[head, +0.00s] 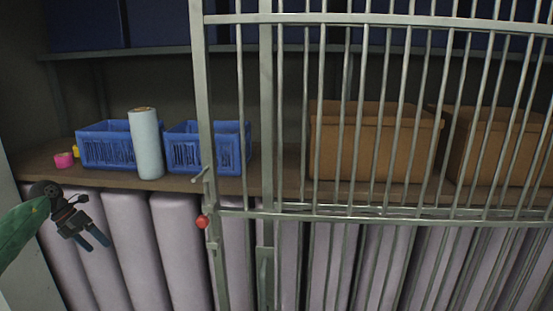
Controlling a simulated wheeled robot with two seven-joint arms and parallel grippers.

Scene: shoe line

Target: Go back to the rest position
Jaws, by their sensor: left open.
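My left gripper (95,243) is at the lower left of the head view, on the end of a green arm link. Its two dark fingers point down and to the right. They are apart and hold nothing. The gripper hangs in front of the pale padded rolls (133,240), below the shelf edge. My right gripper does not show.
A barred metal gate (265,120) with a red knob (202,221) covers the middle and right. Behind lies a wooden shelf (275,185) with blue crates (95,155), a pale roll (147,145), a pink item (64,160) and brown boxes (370,145).

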